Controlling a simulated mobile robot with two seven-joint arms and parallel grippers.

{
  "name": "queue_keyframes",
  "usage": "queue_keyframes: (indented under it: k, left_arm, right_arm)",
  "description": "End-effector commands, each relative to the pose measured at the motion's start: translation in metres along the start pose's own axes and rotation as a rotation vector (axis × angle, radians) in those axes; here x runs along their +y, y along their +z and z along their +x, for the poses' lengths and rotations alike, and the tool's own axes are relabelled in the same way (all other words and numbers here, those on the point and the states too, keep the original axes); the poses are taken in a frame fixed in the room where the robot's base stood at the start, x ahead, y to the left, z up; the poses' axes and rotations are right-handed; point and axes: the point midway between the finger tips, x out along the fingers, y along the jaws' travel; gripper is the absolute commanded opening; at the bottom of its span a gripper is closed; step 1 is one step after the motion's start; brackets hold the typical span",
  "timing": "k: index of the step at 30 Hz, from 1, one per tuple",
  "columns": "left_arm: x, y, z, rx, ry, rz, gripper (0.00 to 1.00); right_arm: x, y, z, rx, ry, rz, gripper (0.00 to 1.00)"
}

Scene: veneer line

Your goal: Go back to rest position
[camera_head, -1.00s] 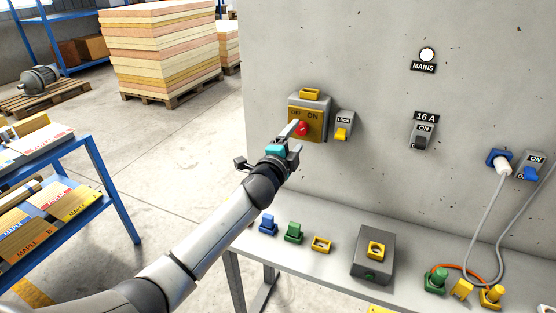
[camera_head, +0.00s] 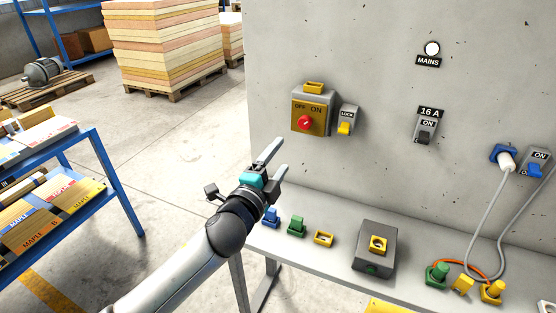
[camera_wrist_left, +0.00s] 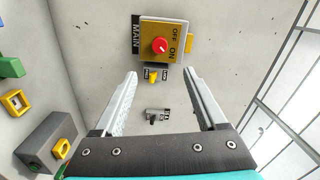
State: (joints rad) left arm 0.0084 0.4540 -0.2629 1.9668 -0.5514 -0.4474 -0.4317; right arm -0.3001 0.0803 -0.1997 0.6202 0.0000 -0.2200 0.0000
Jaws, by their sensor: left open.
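My left gripper (camera_head: 272,163) is open and empty in the head view. It hangs in front of the wall, below and left of the main switch box. In the left wrist view my left gripper (camera_wrist_left: 160,95) shows two spread fingers with nothing between them. The yellow and grey switch box (camera_head: 310,113) has a red knob and OFF and ON marks; it also shows ahead of the fingers in the left wrist view (camera_wrist_left: 176,32). The gripper is clear of it. A LOCK switch with a yellow lever (camera_head: 346,122) is beside the box. My right gripper is not in view.
A grey bench (camera_head: 327,262) along the wall bears blue, green and yellow plugs and a dark box (camera_head: 374,248). A blue rack (camera_head: 121,190) with boards stands at left. Bare floor (camera_head: 185,160) lies between. Cables (camera_head: 484,215) hang at right.

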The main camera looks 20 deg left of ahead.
Motion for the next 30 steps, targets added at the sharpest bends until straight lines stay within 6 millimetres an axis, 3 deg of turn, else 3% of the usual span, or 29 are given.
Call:
queue_keyframes:
  k: [13, 17, 20, 23, 27, 30]
  left_arm:
    - [0.000, 0.000, -0.001, 0.000, 0.000, 0.000, 0.74]
    - [0.019, 0.006, 0.000, -0.014, 0.032, -0.019, 0.74]
    - [0.064, 0.021, -0.002, -0.048, 0.108, -0.072, 0.74]
    - [0.131, 0.041, -0.010, -0.104, 0.221, -0.157, 0.74]
    - [0.231, 0.068, -0.037, -0.200, 0.384, -0.290, 0.74]
    - [0.291, 0.082, -0.064, -0.270, 0.482, -0.375, 0.74]
  right_arm:
    - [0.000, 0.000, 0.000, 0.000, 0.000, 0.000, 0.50]
    - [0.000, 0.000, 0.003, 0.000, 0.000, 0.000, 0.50]
    - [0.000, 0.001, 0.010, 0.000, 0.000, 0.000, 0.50]
    - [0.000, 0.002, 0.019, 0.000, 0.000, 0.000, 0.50]
    - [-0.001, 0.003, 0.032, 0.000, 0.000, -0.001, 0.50]
    - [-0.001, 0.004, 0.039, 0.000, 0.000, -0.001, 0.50]
